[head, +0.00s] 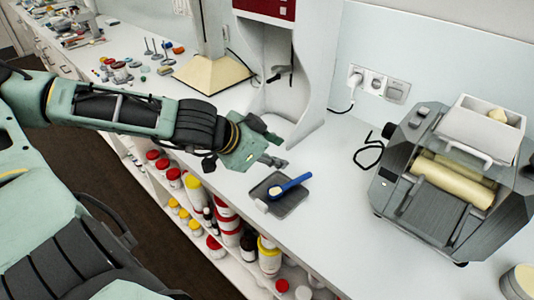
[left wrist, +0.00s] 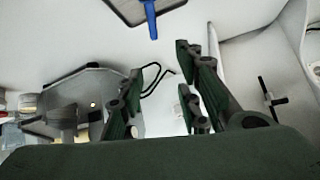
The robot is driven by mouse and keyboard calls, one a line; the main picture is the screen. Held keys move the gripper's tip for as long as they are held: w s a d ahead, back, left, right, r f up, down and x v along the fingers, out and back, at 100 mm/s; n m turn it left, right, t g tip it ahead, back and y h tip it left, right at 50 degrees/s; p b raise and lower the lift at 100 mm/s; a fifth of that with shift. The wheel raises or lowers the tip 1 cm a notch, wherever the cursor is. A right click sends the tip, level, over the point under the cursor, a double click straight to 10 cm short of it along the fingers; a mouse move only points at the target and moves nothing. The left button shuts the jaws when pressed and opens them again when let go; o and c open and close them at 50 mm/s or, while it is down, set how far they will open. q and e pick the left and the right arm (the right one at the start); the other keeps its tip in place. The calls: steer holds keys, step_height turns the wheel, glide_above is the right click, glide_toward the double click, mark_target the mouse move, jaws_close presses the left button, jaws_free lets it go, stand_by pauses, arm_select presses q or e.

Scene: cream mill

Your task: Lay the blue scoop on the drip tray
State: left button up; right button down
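The blue scoop (head: 291,184) rests on the dark grey drip tray (head: 291,206) on the white counter. Its bowl end lies over the tray and its handle points right, reaching the tray's far right rim. In the left wrist view the scoop's blue handle (left wrist: 151,20) and part of the tray (left wrist: 122,10) show at the top edge. My left gripper (head: 279,151) is open and empty, a little behind the tray and apart from the scoop. Its spread fingers (left wrist: 160,75) show in the left wrist view with nothing between them. My right gripper is not in view.
A grey roller mill (head: 415,205) with a white hopper stands to the right. A white stand (head: 290,95) rises behind my left gripper. Jars (head: 228,225) fill the shelf below the counter edge. Counter around the tray is clear.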

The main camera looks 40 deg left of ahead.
arm_select(q)
steer(key=shift+v, duration=1.1)
steer(key=shift+a, duration=0.1)
stand_by(0.9)
